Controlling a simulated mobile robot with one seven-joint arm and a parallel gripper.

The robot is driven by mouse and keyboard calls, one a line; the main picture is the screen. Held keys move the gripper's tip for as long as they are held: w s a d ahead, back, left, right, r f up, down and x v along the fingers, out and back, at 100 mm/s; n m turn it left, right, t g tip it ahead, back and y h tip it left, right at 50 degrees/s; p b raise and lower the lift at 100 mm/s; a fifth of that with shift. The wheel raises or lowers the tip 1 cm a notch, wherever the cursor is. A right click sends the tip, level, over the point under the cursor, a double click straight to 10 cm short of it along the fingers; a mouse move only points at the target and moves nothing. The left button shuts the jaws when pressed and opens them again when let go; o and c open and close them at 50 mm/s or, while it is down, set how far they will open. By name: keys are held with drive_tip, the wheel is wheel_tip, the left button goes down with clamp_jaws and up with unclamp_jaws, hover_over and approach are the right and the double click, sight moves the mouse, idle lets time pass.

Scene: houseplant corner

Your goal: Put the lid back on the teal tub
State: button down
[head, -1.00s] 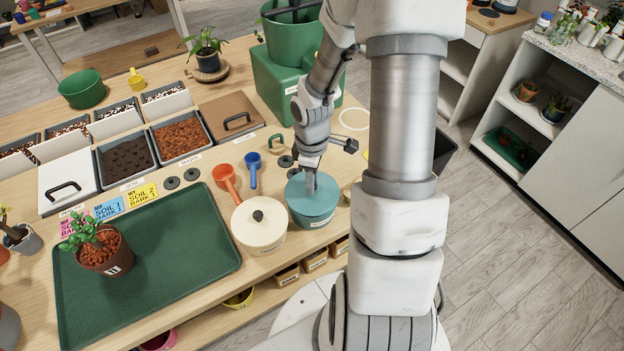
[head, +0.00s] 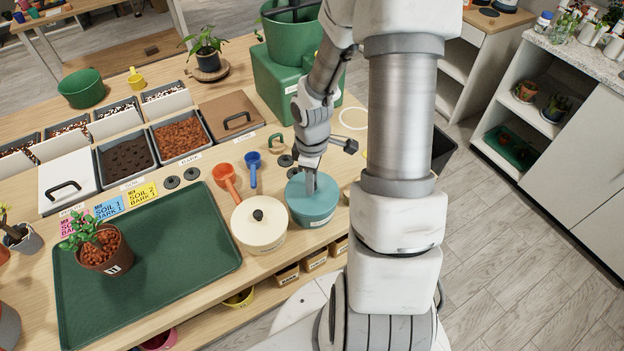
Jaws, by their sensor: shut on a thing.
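The teal tub (head: 314,216) stands near the front edge of the bench, right of the cream tub. Its teal lid (head: 325,190) sits on top of it and looks level. My gripper (head: 311,187) points down at the middle of the lid and is shut on the lid's knob, which the fingers hide. From this view I cannot tell whether the lid is fully seated on the rim.
A cream tub (head: 259,224) with a dark knob stands close on the left. An orange scoop (head: 229,181) and a blue scoop (head: 253,168) lie behind it. A green tray (head: 150,265) with a potted plant (head: 104,252) fills the left front.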

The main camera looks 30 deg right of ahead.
drive_tip(key=c, duration=0.6)
unclamp_jaws()
drive_tip(key=shift+o, duration=0.4)
drive_tip(key=o, duration=0.4)
drive_tip(key=shift+r, duration=0.1)
drive_tip(key=shift+r+p, duration=3.25)
drive_tip(key=shift+r, duration=0.15)
clamp_jaws()
